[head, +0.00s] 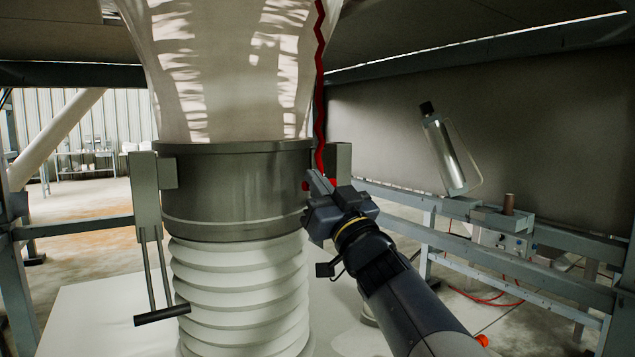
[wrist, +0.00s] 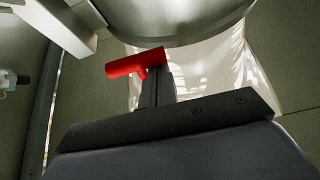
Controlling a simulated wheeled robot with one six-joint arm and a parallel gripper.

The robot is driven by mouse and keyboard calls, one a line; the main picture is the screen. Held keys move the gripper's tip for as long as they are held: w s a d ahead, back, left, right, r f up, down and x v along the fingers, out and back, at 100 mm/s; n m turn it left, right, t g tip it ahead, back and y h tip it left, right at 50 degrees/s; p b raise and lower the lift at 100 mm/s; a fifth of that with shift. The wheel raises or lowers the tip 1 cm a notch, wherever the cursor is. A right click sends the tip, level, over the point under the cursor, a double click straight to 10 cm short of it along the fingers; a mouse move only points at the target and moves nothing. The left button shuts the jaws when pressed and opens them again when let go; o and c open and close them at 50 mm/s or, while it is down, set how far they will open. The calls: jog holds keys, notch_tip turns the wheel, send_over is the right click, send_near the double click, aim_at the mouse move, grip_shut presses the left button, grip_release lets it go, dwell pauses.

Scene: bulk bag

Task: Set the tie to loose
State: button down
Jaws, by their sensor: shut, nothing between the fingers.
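A white, translucent bulk bag (head: 225,60) hangs into a grey metal collar (head: 235,195); it also shows in the wrist view (wrist: 262,70). A red zigzag cord (head: 319,95) runs down the bag's right side to the collar; I cannot tell whether it is the tie. A short red cylindrical handle (wrist: 128,64) sits at my fingertips in the wrist view; only small red bits show in the head view. My gripper (head: 316,182) is shut and empty at the collar's right side. Whether its fingertips touch the red handle is unclear.
A white ribbed bellows (head: 240,290) hangs under the collar. A bracket with a black-ended lever (head: 162,314) is at left. Grey frame rails (head: 480,240) run along the right, with a metal bottle (head: 445,155) above them. A red hose (head: 490,298) lies on the floor.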

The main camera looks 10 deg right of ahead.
notch_tip(320, 180, down, 9)
jog(key=b, duration=0.7)
jog(key=shift+r, duration=0.2)
